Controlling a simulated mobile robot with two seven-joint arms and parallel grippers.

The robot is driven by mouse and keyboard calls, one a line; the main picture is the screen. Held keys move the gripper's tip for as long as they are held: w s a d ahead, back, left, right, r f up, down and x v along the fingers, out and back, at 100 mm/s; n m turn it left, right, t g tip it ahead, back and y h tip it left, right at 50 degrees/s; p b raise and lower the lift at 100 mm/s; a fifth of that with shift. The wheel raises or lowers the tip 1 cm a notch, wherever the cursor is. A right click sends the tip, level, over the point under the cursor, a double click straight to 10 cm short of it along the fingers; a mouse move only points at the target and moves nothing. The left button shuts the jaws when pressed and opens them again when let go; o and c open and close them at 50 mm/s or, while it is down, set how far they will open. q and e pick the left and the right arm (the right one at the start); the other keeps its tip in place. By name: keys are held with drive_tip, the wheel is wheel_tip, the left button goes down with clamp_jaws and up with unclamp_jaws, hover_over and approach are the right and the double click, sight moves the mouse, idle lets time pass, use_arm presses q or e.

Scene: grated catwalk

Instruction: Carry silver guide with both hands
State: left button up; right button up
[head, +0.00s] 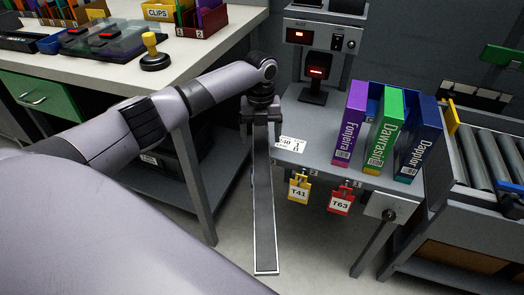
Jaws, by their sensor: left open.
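The silver guide (264,205) is a long, narrow bar with a dark grey face and bright silver edges. It runs from under my left gripper down to the bottom middle of the head view, beside the left edge of the grey table. My left gripper (261,117) is open at the guide's far end, with its fingers around or just above that end. I cannot tell whether they touch it. The gripper hides the guide's far tip. What supports the guide is not clear. My right gripper is not in view.
The grey table (335,172) bears purple, green and blue binders (388,130) and a scanner (315,80). Yellow and red tags (340,200) hang at its front. A roller conveyor (490,158) stands right. A workbench (200,50) with a stamp (153,55) stands left.

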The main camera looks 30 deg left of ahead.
sight(261, 146)
use_arm(q)
wheel_tip(261, 146, down, 3)
drive_tip(key=shift+w+b, duration=0.15)
drive_tip(key=shift+b, duration=0.2)
drive_tip(key=shift+f, duration=0.5)
clamp_jaws()
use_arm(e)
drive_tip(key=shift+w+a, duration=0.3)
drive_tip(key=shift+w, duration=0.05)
use_arm(q)
drive_tip(key=shift+r, duration=0.2)
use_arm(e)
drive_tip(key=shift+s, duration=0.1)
